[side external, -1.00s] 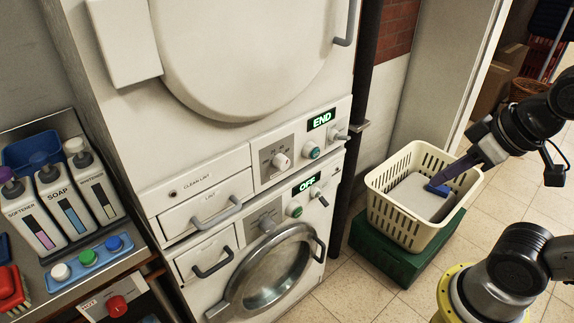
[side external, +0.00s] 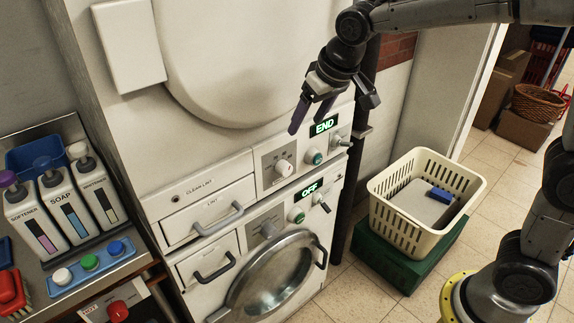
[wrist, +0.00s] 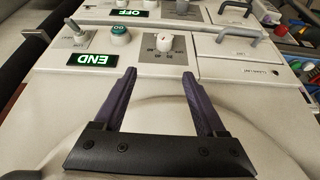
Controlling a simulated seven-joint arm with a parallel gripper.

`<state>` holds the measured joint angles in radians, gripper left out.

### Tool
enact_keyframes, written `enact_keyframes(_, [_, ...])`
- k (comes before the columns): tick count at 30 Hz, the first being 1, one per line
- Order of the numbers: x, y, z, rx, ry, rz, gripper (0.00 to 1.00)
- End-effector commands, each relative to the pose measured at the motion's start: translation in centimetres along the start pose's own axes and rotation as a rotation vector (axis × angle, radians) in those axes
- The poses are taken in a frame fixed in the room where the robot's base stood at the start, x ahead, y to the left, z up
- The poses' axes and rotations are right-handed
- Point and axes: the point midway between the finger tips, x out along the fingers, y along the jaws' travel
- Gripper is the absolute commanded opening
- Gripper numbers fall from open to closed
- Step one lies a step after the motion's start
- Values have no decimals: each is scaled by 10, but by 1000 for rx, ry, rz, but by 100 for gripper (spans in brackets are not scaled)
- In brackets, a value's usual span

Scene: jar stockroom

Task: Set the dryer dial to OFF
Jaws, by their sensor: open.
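The dryer (side external: 128,130) is the white upper machine, and its lit display (side external: 324,126) reads END. Its white dial (side external: 283,167) sits on a grey plate left of a green button (side external: 313,157). The dial also shows upside down in the wrist view (wrist: 171,44), with small marks around it; I cannot tell which mark it points at. My gripper (side external: 307,120) is open and empty, with purple fingers in front of the dryer, above the dial and apart from it. In the wrist view the fingers (wrist: 159,75) point toward the panel, with the dial just beyond the tips.
The lower machine's display (side external: 308,189) reads OFF; its grey dial (side external: 267,230) is below the dryer's. A lever (side external: 341,142) sticks out right of the green button. Drawer handles (side external: 220,222) project at left. A cream basket (side external: 400,228) stands on a green box (side external: 402,268) at right.

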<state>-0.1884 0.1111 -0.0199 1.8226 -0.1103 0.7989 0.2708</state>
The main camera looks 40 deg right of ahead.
Motion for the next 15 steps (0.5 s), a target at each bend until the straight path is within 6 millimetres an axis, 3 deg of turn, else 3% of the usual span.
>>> enact_keyframes(3, [18,-7,5,-17,-39,2,73])
enact_keyframes(8, [30,-10,7,-24,-48,1,73])
enact_keyframes(15, [71,-9,10,-23,-52,3,73])
